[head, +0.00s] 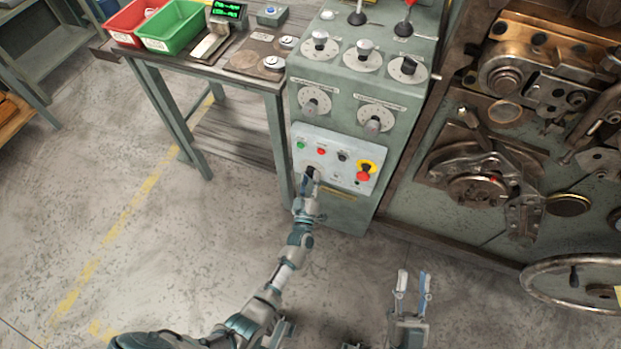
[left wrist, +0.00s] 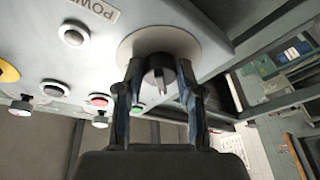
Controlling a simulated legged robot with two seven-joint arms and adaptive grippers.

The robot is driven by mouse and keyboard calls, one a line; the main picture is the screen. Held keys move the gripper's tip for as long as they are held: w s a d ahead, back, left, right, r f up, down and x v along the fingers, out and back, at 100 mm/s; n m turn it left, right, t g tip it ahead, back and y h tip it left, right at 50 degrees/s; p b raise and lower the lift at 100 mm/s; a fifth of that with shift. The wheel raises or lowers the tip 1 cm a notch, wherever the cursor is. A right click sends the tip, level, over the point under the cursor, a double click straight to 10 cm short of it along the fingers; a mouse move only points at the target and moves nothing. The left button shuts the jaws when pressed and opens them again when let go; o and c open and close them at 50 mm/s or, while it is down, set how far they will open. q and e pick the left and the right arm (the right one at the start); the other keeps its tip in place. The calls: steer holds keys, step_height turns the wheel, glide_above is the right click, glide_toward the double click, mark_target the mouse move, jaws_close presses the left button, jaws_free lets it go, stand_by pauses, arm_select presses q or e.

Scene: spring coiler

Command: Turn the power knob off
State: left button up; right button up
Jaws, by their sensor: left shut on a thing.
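The power knob (left wrist: 160,72) is dark, with a pointer ridge, on a round pale plate (left wrist: 170,42) in the left wrist view. My left gripper (left wrist: 160,85) is around it, one finger on each side, shut on the knob. In the head view my left gripper (head: 311,178) is at the lower left of the white control panel (head: 338,178) and mostly hides the knob. My right gripper (head: 413,285) is open and empty above the floor, away from the cabinet.
The panel also has a green button (head: 300,145), a red button (head: 321,151) and a red emergency stop (head: 364,173) on yellow. Dials and levers sit higher on the cabinet. A table (head: 240,72) with bins stands left, heavy machinery right. The floor in front is clear.

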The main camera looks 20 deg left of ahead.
arm_select(q)
steer(key=o, duration=1.1)
steer(key=shift+o, duration=0.2)
steer(key=v, duration=1.2)
